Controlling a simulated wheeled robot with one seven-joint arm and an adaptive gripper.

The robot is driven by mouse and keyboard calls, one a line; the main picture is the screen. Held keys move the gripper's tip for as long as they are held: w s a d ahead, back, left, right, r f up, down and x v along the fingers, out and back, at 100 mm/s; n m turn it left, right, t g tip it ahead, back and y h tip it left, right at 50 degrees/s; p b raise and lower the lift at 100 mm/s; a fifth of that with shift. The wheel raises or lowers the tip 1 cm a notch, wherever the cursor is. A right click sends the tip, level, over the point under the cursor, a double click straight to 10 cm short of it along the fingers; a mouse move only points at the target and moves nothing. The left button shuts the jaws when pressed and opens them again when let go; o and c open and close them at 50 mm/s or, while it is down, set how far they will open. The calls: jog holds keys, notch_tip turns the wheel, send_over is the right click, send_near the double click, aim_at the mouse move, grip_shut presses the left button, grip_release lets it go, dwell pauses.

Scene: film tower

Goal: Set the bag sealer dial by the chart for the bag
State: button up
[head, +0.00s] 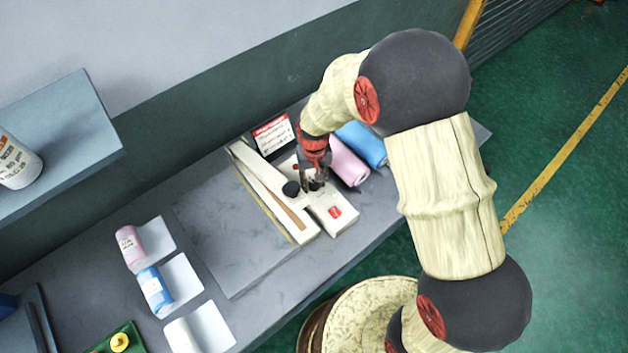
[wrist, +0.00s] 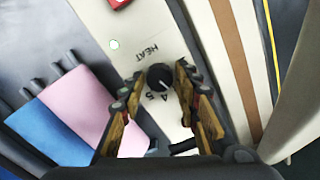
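The bag sealer (head: 322,207) is a cream machine with a long hinged arm, lying on the grey bench. Its black heat dial (wrist: 158,77) shows in the wrist view, beside the word HEAT and the numerals 4 and 5; the exact setting is too small to read surely. My gripper (wrist: 159,72) is open, pointing down with one finger on either side of the dial. I cannot tell whether the fingers touch it. In the head view my gripper (head: 316,184) hides most of the dial. The chart (head: 272,134), a white card with a red header, stands behind the sealer; its text is unreadable.
Pink (head: 347,163) and blue (head: 364,143) rolls lie right of the sealer. A red switch (head: 335,212) sits near the dial.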

aim_at(314, 183)
jog(key=shift+o, duration=1.3)
notch_tip(314, 183, up, 12)
jog(key=s+d+r+t+b, duration=0.2)
jog(key=s+d+r+b, duration=0.1)
jog(key=s+d+r, duration=0.4)
jog(key=s+d+r+m+t+b, duration=0.1)
jog(key=s+d+r+t+b, duration=0.2)
jog(key=s+d+r, duration=0.4)
jog(key=s+r+b, duration=0.1)
jog(key=s, duration=0.5)
jog(key=shift+d+t, duration=0.15)
jog(key=shift+t, duration=0.15)
